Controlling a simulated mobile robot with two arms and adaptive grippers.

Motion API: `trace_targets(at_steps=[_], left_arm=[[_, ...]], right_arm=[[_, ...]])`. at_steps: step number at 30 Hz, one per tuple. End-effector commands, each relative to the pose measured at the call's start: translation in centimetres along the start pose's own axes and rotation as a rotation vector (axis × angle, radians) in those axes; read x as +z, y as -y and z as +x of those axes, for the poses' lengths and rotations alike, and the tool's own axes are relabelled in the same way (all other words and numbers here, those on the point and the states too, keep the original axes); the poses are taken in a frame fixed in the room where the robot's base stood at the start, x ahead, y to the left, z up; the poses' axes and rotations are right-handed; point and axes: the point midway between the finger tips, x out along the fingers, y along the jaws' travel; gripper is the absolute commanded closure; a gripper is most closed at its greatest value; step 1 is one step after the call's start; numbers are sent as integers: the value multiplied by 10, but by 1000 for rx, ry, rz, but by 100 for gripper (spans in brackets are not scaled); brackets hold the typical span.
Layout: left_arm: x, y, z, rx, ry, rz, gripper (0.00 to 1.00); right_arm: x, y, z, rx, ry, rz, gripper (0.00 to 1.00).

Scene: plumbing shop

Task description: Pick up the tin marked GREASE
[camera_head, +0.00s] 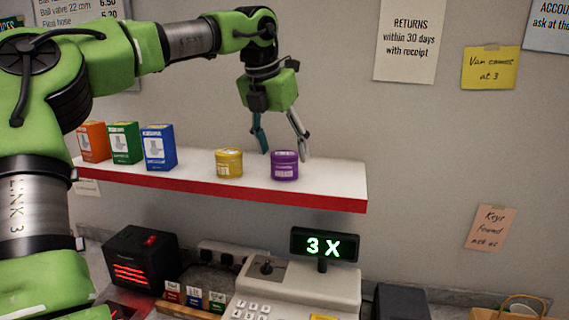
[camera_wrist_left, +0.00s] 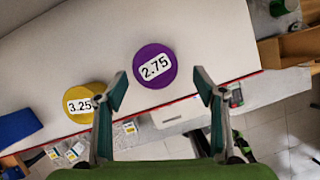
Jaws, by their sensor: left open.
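A yellow tin (camera_head: 229,163) and a purple tin (camera_head: 285,166) stand upright and apart on the white shelf (camera_head: 334,181). Their front lettering is too small to read surely, so I cannot tell which is marked GREASE. In the left wrist view the yellow lid (camera_wrist_left: 83,103) reads 3.25 and the purple lid (camera_wrist_left: 155,66) reads 2.75. My left gripper (camera_head: 284,146) is open and empty, pointing down at the purple tin. In the wrist view the purple tin appears between the spread fingertips (camera_wrist_left: 160,82), with the yellow tin left of them. My right gripper is out of view.
Orange (camera_head: 94,142), green (camera_head: 126,143) and blue (camera_head: 159,147) boxes stand left of the tins. The shelf has a red front edge. Below are a cash register (camera_head: 290,288), its display (camera_head: 324,245) reading 3 X, and a black device (camera_head: 141,258). The shelf's right end is bare.

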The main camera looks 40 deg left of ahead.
Motion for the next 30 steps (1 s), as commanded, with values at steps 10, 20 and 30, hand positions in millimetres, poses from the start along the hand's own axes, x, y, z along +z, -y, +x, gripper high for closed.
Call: trace_targets(at_steps=[10, 20, 30], left_arm=[[3, -8, 33, -3, -5, 0, 36], [3, -8, 55, -1, 1, 0, 36], [3, -7, 54, 0, 1, 0, 83]], right_arm=[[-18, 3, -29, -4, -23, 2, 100], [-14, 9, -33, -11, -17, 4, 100], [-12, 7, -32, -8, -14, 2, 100]])
